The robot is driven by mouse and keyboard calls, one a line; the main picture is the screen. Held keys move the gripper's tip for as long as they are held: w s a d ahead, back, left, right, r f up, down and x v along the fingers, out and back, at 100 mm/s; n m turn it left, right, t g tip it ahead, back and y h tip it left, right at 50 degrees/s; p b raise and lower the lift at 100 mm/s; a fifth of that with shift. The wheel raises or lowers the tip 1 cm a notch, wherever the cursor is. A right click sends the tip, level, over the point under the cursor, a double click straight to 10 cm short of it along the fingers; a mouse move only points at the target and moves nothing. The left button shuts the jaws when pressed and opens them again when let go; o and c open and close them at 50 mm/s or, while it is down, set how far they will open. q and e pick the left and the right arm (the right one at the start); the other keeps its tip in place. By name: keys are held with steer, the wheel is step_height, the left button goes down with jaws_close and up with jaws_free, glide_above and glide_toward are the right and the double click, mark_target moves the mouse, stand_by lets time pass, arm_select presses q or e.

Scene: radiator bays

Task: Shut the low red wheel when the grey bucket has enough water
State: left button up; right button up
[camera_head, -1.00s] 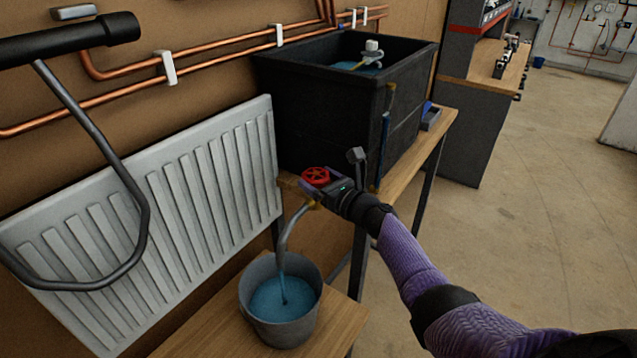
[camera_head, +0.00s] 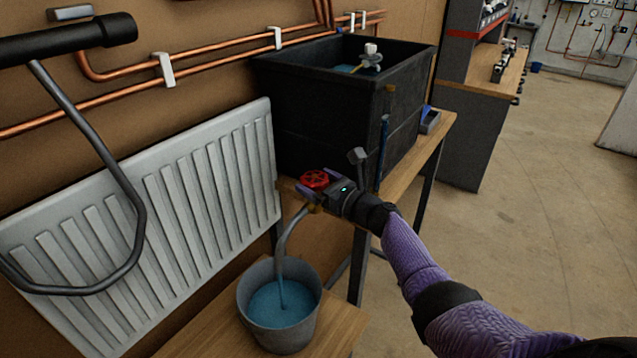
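The low red wheel (camera_head: 314,179) sits on a valve below the front of the black tank (camera_head: 335,150). My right gripper (camera_head: 318,192) reaches in from the right and its fingers are at the wheel. Whether they grip it is too small to tell. A grey bent spout (camera_head: 284,232) runs down from the valve. A blue stream falls from it into the grey bucket (camera_head: 262,318). The blue water (camera_head: 275,305) stands part way up the bucket, below the rim. My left gripper is not in view.
The bucket stands on a low wooden bench (camera_head: 338,328). A white radiator (camera_head: 180,200) is on the wall at left, with copper pipes (camera_head: 215,57) above. A wooden table (camera_head: 436,140) carries the tank. Open floor (camera_head: 540,200) lies at right.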

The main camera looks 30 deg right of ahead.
steer(key=shift+s+d+p, duration=0.1)
steer(key=shift+s+p, duration=0.25)
steer(key=shift+s, duration=0.15)
steer(key=p+v, duration=0.1)
steer(key=v, duration=0.8)
steer(key=shift+p, duration=0.35)
steer(key=s+a+f+n+g+h+b, duration=0.1)
steer(key=s+a+f+n+g+b, duration=0.35)
steer(key=f, duration=0.85)
steer(key=s+a+f+n+g+h+b, duration=0.1)
steer(key=s+f+n+g+b, duration=0.15)
steer(key=s+f+n, duration=0.7)
steer(key=s+a+f+n+g+h+b, duration=0.1)
steer(key=s+a+f+g+b, duration=0.2)
steer(key=f, duration=1.4)
steer(key=s+a+f+n+g+b, duration=0.3)
steer(key=s+a+f+n+b, duration=0.1)
steer(key=s+f+n, duration=0.4)
steer(key=s+a+f+n+g+h+b, duration=0.1)
steer(key=s+a+f+n+g+b, duration=0.3)
steer(key=s+f+n, duration=0.4)
steer(key=s+n, duration=0.5)
steer(key=s, duration=0.2)
steer(key=shift+f, duration=0.3)
